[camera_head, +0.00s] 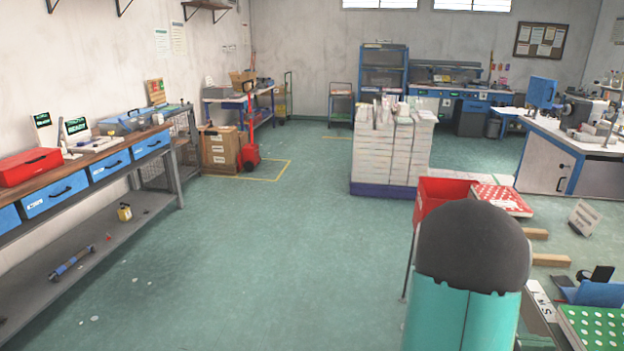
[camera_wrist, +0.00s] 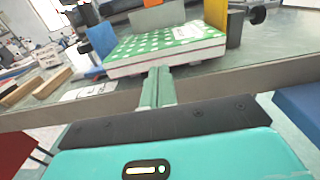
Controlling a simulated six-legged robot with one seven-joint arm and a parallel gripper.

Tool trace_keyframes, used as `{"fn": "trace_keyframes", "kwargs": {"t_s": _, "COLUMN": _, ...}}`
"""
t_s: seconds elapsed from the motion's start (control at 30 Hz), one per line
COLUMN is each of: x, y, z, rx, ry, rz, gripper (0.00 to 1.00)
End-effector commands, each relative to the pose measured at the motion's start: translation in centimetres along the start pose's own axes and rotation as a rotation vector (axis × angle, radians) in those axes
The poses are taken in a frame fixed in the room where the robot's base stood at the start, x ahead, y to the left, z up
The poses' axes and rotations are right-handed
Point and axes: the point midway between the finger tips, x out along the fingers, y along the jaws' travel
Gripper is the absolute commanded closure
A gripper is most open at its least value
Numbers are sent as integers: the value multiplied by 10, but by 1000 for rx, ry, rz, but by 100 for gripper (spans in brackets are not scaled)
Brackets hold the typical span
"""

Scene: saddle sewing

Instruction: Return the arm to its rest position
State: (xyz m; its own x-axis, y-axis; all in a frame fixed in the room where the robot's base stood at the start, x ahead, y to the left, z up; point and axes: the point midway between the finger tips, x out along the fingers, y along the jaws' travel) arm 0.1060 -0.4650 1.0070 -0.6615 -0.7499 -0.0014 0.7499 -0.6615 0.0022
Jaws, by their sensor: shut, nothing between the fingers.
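My gripper (camera_wrist: 157,88) shows in the wrist view, its two narrow grey-green fingers shut together with nothing between them. The fingers point toward a table edge (camera_wrist: 230,85). A green block with white dots (camera_wrist: 168,47) lies on that table just beyond the fingertips. I cannot tell whether they touch it. In the head view, a teal and dark grey part of my arm (camera_head: 468,260) stands at the lower right. My gripper does not show in that view.
The green dotted block also shows at the lower right of the head view (camera_head: 598,328). A red bin (camera_head: 432,193) and a red dotted block (camera_head: 503,199) are behind my arm. A long workbench (camera_head: 100,178) runs along the left wall. The middle floor is clear.

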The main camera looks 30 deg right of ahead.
Motion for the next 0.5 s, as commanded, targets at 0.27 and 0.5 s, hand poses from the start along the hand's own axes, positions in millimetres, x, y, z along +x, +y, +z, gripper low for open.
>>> {"fn": "trace_keyframes", "kwargs": {"t_s": 0.27, "x": -56, "y": -7, "z": 19, "rx": 224, "ry": 177, "rz": -42, "gripper": 100}}
{"fn": "trace_keyframes", "kwargs": {"t_s": 0.5, "x": -156, "y": -28, "z": 29, "rx": 548, "ry": 545, "rz": -110, "gripper": 100}}
